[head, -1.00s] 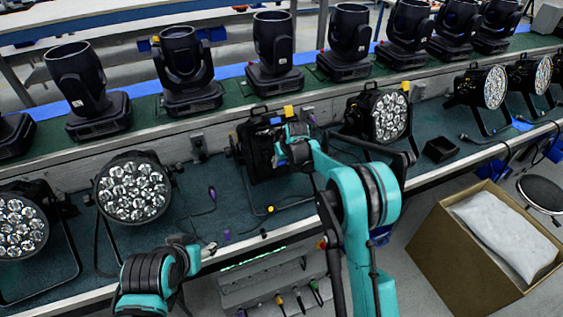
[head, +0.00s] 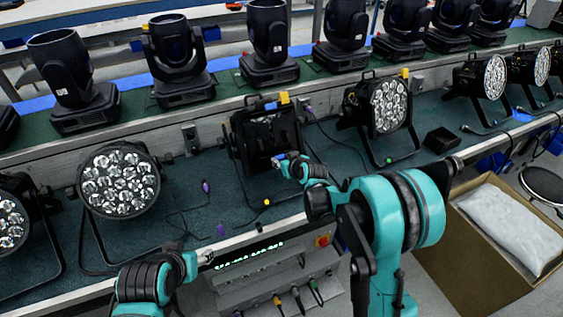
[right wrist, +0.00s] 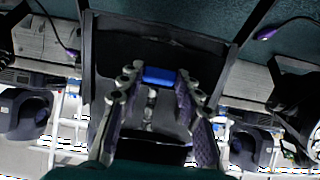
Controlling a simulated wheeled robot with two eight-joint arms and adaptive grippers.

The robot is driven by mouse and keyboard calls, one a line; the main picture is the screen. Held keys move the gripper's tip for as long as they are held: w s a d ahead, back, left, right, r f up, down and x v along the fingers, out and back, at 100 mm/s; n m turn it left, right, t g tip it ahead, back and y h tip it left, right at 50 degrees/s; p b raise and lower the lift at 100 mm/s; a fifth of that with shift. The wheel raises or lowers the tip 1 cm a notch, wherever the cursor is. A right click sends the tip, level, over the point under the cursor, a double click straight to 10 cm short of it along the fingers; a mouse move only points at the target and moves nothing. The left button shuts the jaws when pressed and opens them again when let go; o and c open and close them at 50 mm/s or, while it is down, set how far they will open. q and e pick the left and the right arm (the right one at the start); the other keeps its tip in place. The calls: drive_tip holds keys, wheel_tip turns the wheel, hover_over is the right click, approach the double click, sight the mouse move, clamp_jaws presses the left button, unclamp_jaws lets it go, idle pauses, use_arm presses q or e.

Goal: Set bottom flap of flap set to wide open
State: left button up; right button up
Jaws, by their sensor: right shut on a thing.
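The flap set (head: 266,133) is a black, square-framed unit on the front of the par can in the middle of the bench, with a yellow tab (head: 284,97) at its top. My right gripper (head: 282,160) is at its lower front edge. In the right wrist view my right gripper (right wrist: 158,82) has its fingers on either side of a blue tab (right wrist: 160,75) at the edge of a dark panel (right wrist: 165,50), which looks like the bottom flap. The gripper hides part of that flap in the head view. My left gripper (head: 205,257) is near the bench's front edge, its jaws unclear.
Par cans stand left (head: 118,185) and right (head: 388,105) of the flap set. Cables lie on the green bench top. A row of black moving heads stands on the shelf behind. A cardboard box (head: 465,255) stands on the floor at right.

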idle(0.3)
drive_tip(key=o, duration=0.9)
drive_tip(key=shift+s, duration=0.1)
drive_tip(key=v, duration=1.2)
drive_tip(key=shift+c, duration=0.5)
